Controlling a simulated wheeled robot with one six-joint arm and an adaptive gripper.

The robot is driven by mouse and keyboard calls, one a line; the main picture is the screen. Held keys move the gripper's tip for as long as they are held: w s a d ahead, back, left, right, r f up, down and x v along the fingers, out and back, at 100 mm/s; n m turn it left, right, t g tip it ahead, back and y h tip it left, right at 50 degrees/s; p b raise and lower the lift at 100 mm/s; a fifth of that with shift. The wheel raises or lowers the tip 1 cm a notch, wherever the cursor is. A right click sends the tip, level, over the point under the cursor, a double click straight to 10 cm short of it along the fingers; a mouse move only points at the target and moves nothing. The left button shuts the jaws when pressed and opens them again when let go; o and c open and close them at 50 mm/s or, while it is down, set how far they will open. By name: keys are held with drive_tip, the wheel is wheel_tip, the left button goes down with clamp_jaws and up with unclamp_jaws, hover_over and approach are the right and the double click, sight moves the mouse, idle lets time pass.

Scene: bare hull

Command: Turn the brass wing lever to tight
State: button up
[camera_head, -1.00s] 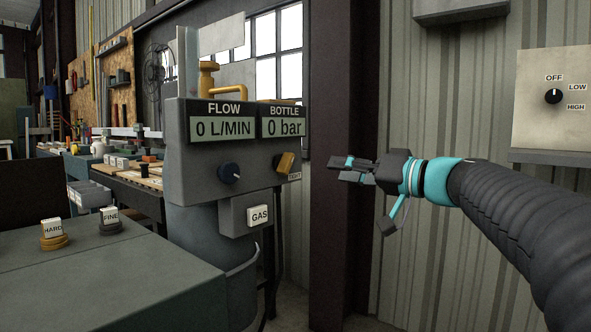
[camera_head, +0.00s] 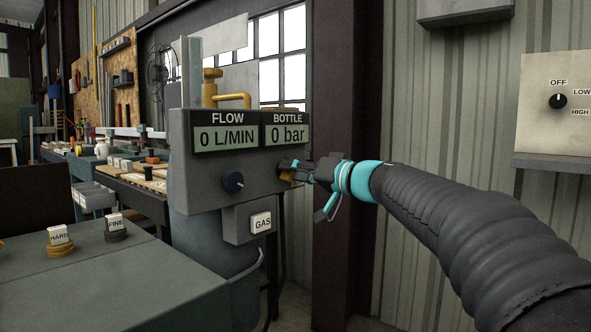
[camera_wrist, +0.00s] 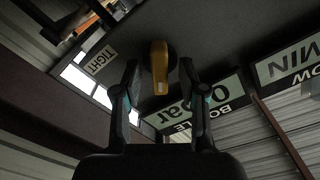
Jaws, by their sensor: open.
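The brass wing lever (camera_head: 286,176) is on the right part of the grey gas panel, under the BOTTLE display, mostly hidden behind my gripper in the head view. In the wrist view the lever (camera_wrist: 159,68) lies between my two fingers, with a clear gap on each side. The TIGHT label (camera_wrist: 101,58) is off to the left of the lever in that view. My gripper (camera_head: 290,170) is open at the panel, its fingertips (camera_wrist: 160,80) on either side of the lever. I cannot tell how deep the fingers reach.
The FLOW display (camera_head: 226,138) reads 0 L/MIN and the BOTTLE display (camera_head: 288,135) reads 0 bar. A dark post (camera_head: 340,90) stands behind my gripper.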

drive_tip(key=shift+a, duration=0.1)
clamp_jaws()
drive_tip(key=shift+m, duration=0.3)
drive_tip(key=m+b, duration=0.2)
drive_tip(key=m, duration=0.8)
drive_tip(key=shift+f, duration=0.1)
drive_tip(key=shift+m, duration=0.3)
idle(0.4)
